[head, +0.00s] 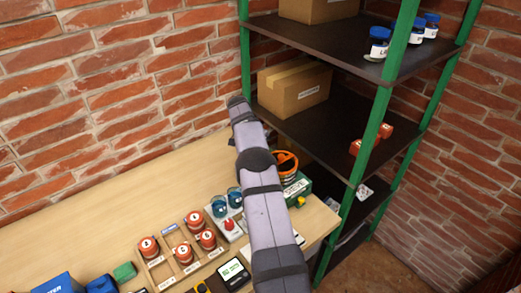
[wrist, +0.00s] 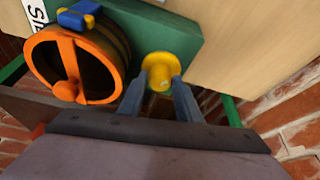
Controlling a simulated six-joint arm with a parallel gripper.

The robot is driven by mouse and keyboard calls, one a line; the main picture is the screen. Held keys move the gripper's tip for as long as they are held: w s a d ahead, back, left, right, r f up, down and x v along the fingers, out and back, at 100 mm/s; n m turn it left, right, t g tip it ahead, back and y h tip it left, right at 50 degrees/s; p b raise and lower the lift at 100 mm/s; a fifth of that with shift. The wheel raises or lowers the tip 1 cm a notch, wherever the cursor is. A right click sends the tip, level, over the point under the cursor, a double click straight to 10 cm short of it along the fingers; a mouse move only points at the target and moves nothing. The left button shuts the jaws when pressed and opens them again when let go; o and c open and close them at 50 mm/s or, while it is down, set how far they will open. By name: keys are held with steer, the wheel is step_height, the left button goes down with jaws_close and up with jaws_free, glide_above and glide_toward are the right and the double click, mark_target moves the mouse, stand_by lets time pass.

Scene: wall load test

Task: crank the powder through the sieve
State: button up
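The sieve is a dark round drum with an orange rim and crossbar (wrist: 75,65), set against a green housing (wrist: 190,35). In the head view, the orange ring (head: 286,163) and green housing (head: 298,192) show at the table's right end, partly behind my arm. A yellow crank knob (wrist: 158,66) sticks out of the housing beside the drum. My gripper (wrist: 161,84) has one finger on each side of the knob, seemingly touching it. My arm hides the gripper in the head view. No powder can be made out.
A green-posted shelf (head: 355,150) stands close on the right. The table's back left (head: 110,210) is clear.

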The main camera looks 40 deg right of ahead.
steer(key=shift+o, duration=0.7)
steer(key=b+v, duration=0.2)
steer(key=v, duration=0.5)
steer(key=shift+r, duration=0.15)
steer(key=shift+o, duration=0.2)
steer(key=shift+a, duration=0.15)
